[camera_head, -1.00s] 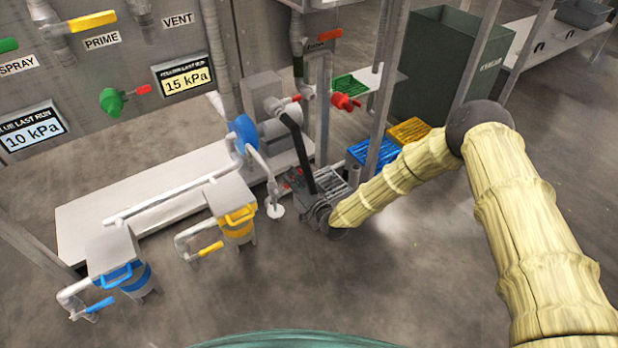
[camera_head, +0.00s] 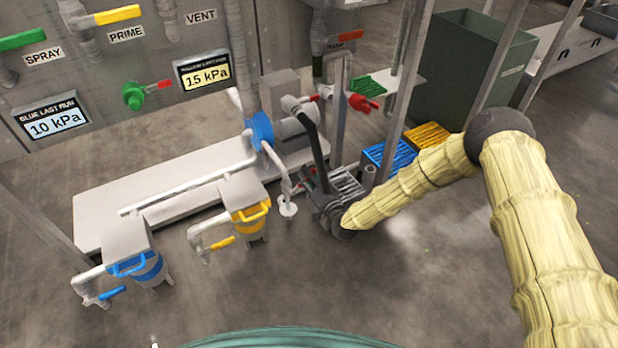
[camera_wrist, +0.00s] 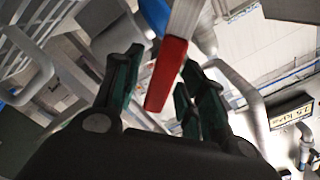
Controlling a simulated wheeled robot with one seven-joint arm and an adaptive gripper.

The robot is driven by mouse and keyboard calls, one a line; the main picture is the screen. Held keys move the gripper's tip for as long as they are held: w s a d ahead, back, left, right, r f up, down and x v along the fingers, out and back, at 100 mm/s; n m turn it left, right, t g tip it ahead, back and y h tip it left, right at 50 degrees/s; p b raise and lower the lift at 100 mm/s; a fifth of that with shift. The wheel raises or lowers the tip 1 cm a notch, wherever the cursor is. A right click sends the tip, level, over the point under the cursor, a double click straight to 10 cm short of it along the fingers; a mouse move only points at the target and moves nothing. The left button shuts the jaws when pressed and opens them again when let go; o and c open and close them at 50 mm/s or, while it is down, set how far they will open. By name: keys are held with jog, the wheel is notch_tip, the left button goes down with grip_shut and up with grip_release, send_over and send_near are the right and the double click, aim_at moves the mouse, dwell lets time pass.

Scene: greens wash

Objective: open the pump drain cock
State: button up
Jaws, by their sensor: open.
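A red lever (camera_wrist: 166,75) on a pale metal stem fills the middle of the wrist view. It lies between the spread dark green fingers of my gripper (camera_wrist: 160,62), which is open; I cannot tell if a finger touches it. In the head view my gripper (camera_head: 322,190) is low beside the pump stand, partly hidden by my own wrist. Small red parts (camera_head: 313,171) show by its fingers, probably the drain cock lever.
A blue-banded canister (camera_head: 138,268) and a yellow-banded canister (camera_head: 246,215) stand left on the floor. A dark angled bar (camera_head: 311,140) and a grey post (camera_head: 338,110) rise near my gripper. Blue and yellow crates (camera_head: 428,137) lie behind. The front floor is clear.

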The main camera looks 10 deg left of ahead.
jog(key=v, duration=1.2)
dwell(0.4)
jog(key=s+d+f+n+g+h+p, duration=0.1)
jog(key=s+d+f+g+h, duration=0.2)
jog(key=s+d+f, duration=0.35)
jog(key=s+d+f+g+h+p, duration=0.2)
jog(key=s+d+f+g+h, duration=0.15)
jog(key=s+d, duration=0.55)
jog(key=s+d+r+g+h+p, duration=0.1)
jog(key=s+d+r+g+h, duration=0.15)
jog(key=s+d, duration=0.75)
jog(key=s+d+r+g+h+p, duration=0.1)
jog(key=s+d+g+h, duration=0.45)
jog(key=s, duration=0.85)
notch_tip(320, 180, up, 38)
jog(key=d+t+y+p, duration=0.1)
jog(key=y+p, duration=0.1)
jog(key=p, duration=3.5)
jog(key=shift+d, duration=0.35)
